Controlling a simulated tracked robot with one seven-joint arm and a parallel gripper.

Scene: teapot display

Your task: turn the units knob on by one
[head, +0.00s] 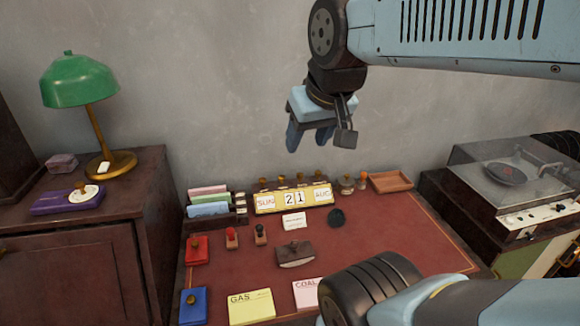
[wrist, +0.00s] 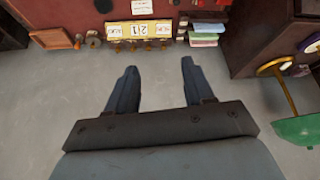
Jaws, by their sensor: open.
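The yellow perpetual calendar (head: 280,207) stands at the back of the red desk top. Its windows read SUN, 2, 1 and what looks like AUG. Small brass knobs (head: 299,180) line its top edge, roughly one above each window; the units knob appears to be the one above the 1. My gripper (head: 309,141) is open and empty, pointing down in the air well above the calendar. Its two fingers are apart in the wrist view (wrist: 159,66).
A file rack (head: 208,204) stands close left of the calendar; a small white card (head: 293,221) stands before it. Stamps and a wooden tray (head: 391,181) are to its right. A record player (head: 510,175) is at far right, a green lamp (head: 78,80) at left.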

